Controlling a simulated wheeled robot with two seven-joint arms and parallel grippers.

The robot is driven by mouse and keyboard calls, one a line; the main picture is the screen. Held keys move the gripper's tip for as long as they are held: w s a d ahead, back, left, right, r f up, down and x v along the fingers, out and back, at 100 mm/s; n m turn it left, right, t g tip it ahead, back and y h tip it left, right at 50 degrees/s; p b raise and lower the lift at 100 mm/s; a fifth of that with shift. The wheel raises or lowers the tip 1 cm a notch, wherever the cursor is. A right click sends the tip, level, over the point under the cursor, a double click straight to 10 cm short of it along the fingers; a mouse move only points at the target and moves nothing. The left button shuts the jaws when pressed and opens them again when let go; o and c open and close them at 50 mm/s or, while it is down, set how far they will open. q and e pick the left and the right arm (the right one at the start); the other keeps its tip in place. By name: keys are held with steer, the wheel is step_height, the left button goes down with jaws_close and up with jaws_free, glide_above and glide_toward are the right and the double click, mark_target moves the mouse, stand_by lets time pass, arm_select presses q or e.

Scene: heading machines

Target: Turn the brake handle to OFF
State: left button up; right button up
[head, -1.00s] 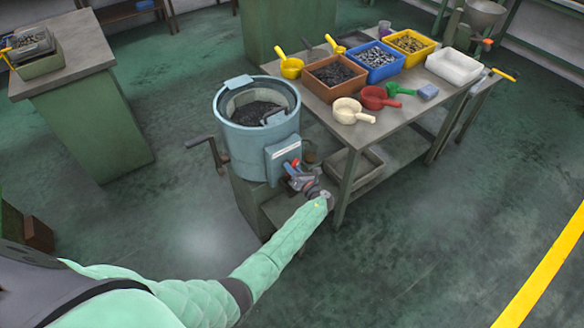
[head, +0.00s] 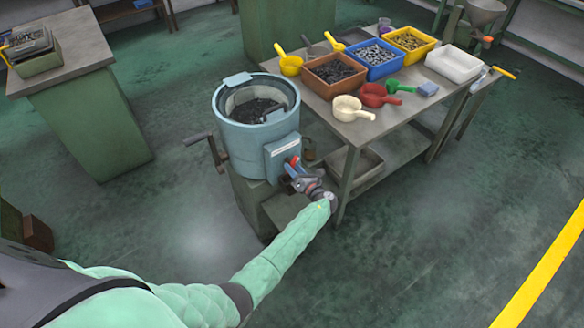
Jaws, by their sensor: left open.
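The brake handle, a small red lever (head: 294,161), sits on the front of the blue-grey box (head: 281,157) on the side of the round drum machine (head: 262,140). A white label strip runs across the box; its lettering is too small to read. My left gripper (head: 293,170) is at the lever, with its jaws open. It partly hides the lever, and I cannot tell whether a finger touches it. My left arm, in a mint sleeve, reaches up from the bottom left. My right gripper is not in view.
A crank (head: 198,139) sticks out left of the drum. Right of it a metal table (head: 352,147) carries bins of parts and coloured scoops. A green-sided bench (head: 85,120) stands at the left. The floor at the front right is clear.

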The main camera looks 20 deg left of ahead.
arm_select(q)
steer(key=shift+b+v, duration=0.8)
steer(key=shift+v, duration=2.1)
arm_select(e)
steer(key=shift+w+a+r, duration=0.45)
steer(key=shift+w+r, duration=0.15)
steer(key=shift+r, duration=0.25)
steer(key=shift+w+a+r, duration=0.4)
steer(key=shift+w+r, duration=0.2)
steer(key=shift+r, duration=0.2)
